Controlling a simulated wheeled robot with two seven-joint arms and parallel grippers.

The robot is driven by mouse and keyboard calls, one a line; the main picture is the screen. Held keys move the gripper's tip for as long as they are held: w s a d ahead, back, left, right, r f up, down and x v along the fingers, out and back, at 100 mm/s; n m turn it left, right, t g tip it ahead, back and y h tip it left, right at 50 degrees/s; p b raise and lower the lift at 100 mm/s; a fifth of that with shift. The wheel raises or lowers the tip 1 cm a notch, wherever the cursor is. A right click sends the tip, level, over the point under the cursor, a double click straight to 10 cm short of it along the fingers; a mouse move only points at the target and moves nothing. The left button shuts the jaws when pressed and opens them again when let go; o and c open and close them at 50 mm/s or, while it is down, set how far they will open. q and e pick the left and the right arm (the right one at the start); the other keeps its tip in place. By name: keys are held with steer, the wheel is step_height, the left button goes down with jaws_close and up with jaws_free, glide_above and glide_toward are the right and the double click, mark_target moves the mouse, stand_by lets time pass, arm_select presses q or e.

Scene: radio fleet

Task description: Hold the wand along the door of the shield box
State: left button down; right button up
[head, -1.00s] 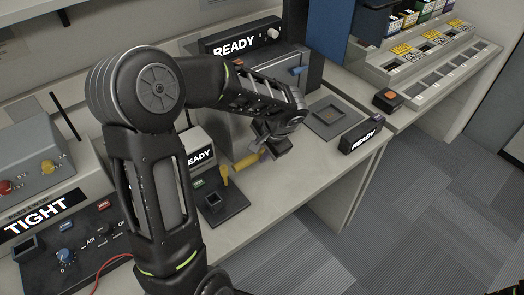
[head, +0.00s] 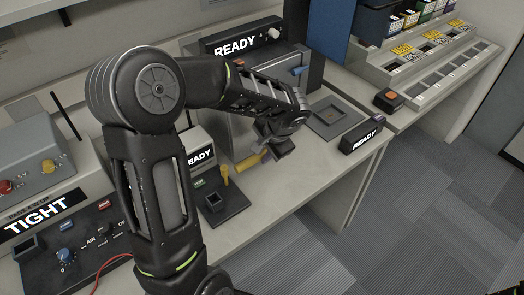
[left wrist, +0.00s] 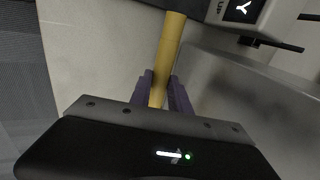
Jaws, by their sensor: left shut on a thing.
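The yellow wand (head: 244,163) is in my left gripper (head: 266,156), low over the bench in front of the grey shield box (head: 270,55). The wrist view shows the wand (left wrist: 167,55) between the two purple fingers (left wrist: 160,92), which are shut on it. The shield box carries a READY sign, and a blue handle (head: 298,71) shows on its front. My left arm hides much of its door. The wand is apart from the visible part of the door. My right gripper is not in view.
A black holder plate (head: 228,208) lies on the bench near the wand. A grey tray (head: 333,117) and a small READY display (head: 362,136) stand to the right. The TIGHT tester (head: 40,212) is at the left. Bare bench lies along the front edge.

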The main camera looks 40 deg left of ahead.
arm_select(q)
steer(key=s+d+r+b, duration=0.1)
steer(key=s+d+r, duration=0.1)
steer(key=d, duration=0.5)
stand_by(0.6)
steer(key=w+d+n, duration=0.1)
steer(key=w+d, duration=0.1)
steer(key=w+d+f+n+g, duration=0.1)
steer(key=w+d, duration=0.2)
steer(key=w+d+n, duration=0.1)
steer(key=w+d, duration=0.2)
steer(key=shift+f+n+g, duration=0.15)
steer(key=shift+n+g, duration=0.15)
steer(key=shift+d, duration=0.45)
